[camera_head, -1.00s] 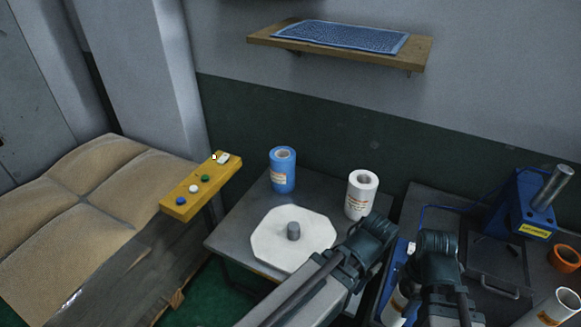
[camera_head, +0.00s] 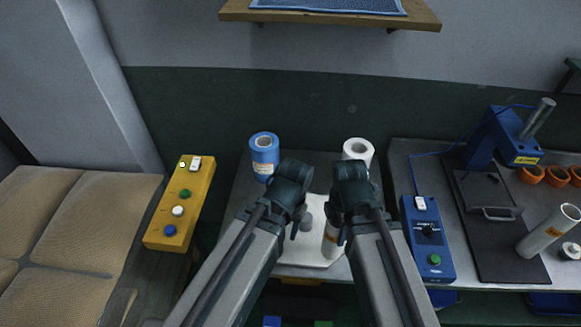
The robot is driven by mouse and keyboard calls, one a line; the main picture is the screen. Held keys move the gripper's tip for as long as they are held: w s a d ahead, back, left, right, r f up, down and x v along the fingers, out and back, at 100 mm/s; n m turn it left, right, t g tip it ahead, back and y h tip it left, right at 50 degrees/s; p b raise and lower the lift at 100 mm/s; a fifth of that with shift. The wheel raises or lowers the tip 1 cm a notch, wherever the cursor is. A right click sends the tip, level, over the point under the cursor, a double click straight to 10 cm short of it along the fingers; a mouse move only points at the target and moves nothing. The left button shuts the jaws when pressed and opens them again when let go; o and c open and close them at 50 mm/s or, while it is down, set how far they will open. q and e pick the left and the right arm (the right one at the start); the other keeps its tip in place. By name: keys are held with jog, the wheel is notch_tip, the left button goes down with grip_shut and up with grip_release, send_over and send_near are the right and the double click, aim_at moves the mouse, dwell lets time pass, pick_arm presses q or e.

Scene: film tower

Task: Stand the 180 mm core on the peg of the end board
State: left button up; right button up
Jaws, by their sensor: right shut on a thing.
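The white end board (camera_head: 298,256) lies on the table, partly hidden by my arms. Its short grey peg (camera_head: 307,217) stands up between my two grippers. My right gripper (camera_head: 341,234) is shut on a white core (camera_head: 331,246) with an orange label. The core looks roughly upright, over or beside the board's right part, right of the peg; whether it touches the board I cannot tell. My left gripper (camera_head: 295,228) is left of the peg, its fingers mostly hidden behind its wrist.
A blue roll (camera_head: 264,157) and a white roll (camera_head: 357,150) stand behind the board. A yellow button box (camera_head: 180,204) is at left, a blue control box (camera_head: 428,240) at right.

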jog(key=shift+w+a+r, duration=0.1)
jog(key=shift+w+a, duration=0.05)
jog(key=shift+a, duration=0.15)
jog(key=w+a+r+p, duration=0.8)
jog(key=w+r+p, duration=0.1)
jog(key=w+p, duration=0.1)
jog(key=shift+r, duration=0.4)
jog(key=shift+f, duration=0.1)
notch_tip(320, 180, down, 7)
jog(key=b, duration=0.7)
jog(key=shift+f+b, duration=3.4)
jog(key=shift+b, duration=0.1)
dwell(1.6)
